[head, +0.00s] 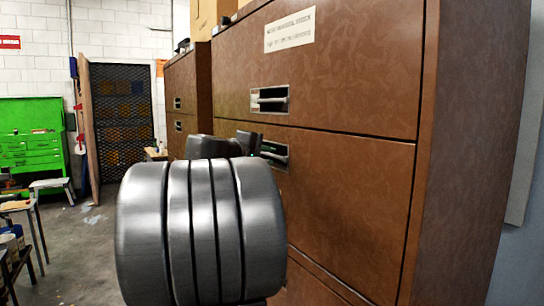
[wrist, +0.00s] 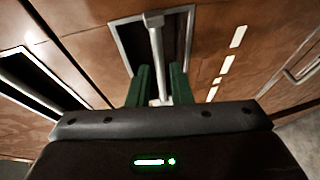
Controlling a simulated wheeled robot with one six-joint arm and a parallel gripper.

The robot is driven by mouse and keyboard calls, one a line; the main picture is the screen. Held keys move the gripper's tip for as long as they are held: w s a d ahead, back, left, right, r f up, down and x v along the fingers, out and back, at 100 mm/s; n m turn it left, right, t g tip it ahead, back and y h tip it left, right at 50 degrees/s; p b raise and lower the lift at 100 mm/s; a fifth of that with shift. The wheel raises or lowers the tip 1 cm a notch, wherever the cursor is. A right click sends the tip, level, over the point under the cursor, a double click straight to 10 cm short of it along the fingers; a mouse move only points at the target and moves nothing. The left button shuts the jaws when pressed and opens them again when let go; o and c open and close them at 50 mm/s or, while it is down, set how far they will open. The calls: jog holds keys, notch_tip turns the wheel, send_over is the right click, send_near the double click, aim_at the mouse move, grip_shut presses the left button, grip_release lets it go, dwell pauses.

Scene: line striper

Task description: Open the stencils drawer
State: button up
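A brown cabinet (head: 345,75) fills the right of the head view, with wide drawers stacked one above another. The top drawer has a recessed metal handle (head: 270,98) and a pale label (head: 290,30) too small to read surely. The drawer below (head: 345,195) has a similar handle (head: 276,153), and my gripper (head: 254,142) is at it, partly hidden by my arm. In the wrist view my gripper's green fingers (wrist: 160,70) stand apart on either side of a handle bar (wrist: 154,45), with gaps visible. Both drawers look closed. I cannot tell which is the stencils drawer.
A second brown cabinet (head: 187,95) stands beyond. A green tool chest (head: 30,140), a stool (head: 52,184) and a dark mesh door (head: 122,115) are at the left. Another recessed handle (wrist: 40,80) shows left in the wrist view. Floor (head: 85,250) at left is partly clear.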

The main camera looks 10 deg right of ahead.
aim_at(272, 156)
jog(key=shift+x, duration=1.8)
grip_shut()
jog(key=shift+a+f, duration=0.1)
